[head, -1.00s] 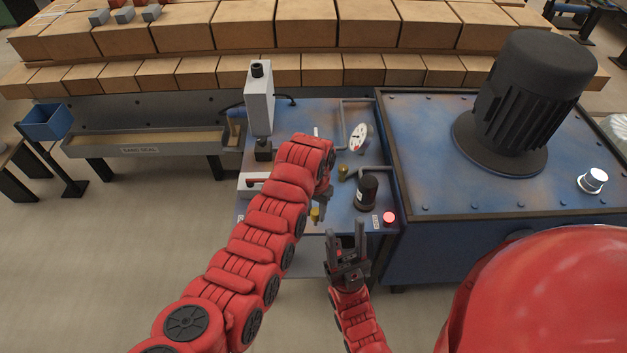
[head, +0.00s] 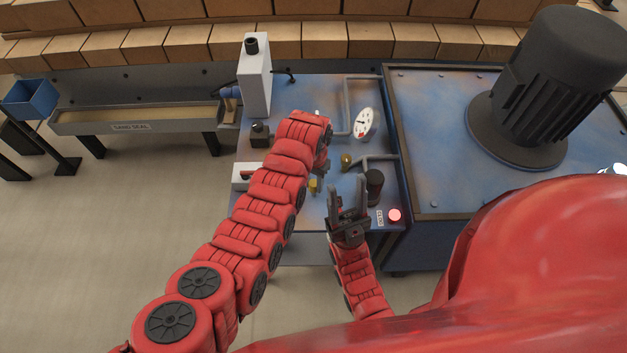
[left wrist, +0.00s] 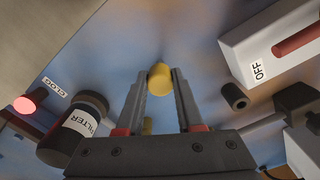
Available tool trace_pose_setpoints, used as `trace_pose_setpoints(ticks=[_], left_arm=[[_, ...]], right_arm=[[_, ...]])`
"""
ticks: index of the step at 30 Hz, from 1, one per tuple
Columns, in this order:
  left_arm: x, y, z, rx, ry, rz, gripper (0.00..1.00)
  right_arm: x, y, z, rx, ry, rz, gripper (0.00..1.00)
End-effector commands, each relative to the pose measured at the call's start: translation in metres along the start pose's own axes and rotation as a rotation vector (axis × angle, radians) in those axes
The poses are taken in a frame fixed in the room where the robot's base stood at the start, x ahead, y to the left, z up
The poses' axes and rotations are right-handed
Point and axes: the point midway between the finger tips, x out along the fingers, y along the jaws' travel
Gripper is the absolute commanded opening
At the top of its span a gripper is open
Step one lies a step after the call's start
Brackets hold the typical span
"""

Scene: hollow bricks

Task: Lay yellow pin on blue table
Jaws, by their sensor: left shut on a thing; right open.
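The yellow pin (head: 313,186) shows just below my left gripper (head: 320,171) in the head view. In the left wrist view, the pin (left wrist: 160,76) is between the fingertips of my left gripper (left wrist: 160,82), which is shut on it. The blue table (head: 300,98) lies under the gripper; whether the pin touches it I cannot tell. My right gripper (head: 348,202) is open and empty, fingers pointing up the picture, near the table's front edge. My left arm covers part of the table's left side.
The table carries a dark filter cylinder (head: 374,186), a red lamp (head: 395,215), a brass knob (head: 346,161), a gauge (head: 363,123), pipes and a tall grey box (head: 257,78). A large motor (head: 535,95) stands on the blue unit at right.

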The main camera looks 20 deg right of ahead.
Motion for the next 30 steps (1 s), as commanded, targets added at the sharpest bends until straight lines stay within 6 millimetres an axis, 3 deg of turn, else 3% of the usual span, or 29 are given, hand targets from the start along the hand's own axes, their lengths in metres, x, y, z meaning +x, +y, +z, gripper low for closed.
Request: trace_pose_setpoints(ticks=[4, 5, 9, 22, 26, 30], left_arm=[[0.005, 0.000, 0.000, 0.000, 0.000, 0.000, 0.00], [0.004, 0.000, 0.000, 0.000, 0.000, 0.000, 0.39], [0.004, 0.000, 0.000, 0.000, 0.000, 0.000, 0.65], [-0.005, 0.000, -0.001, 0.000, 0.000, 0.000, 0.66], [-0.021, 0.000, -0.002, 0.001, 0.005, 0.000, 0.66], [-0.050, 0.000, -0.003, 0.001, 0.008, -0.001, 0.66]], right_arm=[[-0.004, 0.000, 0.001, 0.000, 0.000, 0.000, 0.50], [-0.003, 0.000, 0.001, 0.000, 0.000, 0.000, 0.50], [-0.003, 0.000, 0.000, 0.000, 0.000, 0.000, 0.50], [-0.001, 0.000, 0.000, 0.000, 0.000, 0.000, 0.50], [-0.004, 0.000, 0.001, 0.000, 0.000, 0.000, 0.50], [-0.010, -0.001, 0.002, 0.000, 0.000, 0.000, 0.50]])
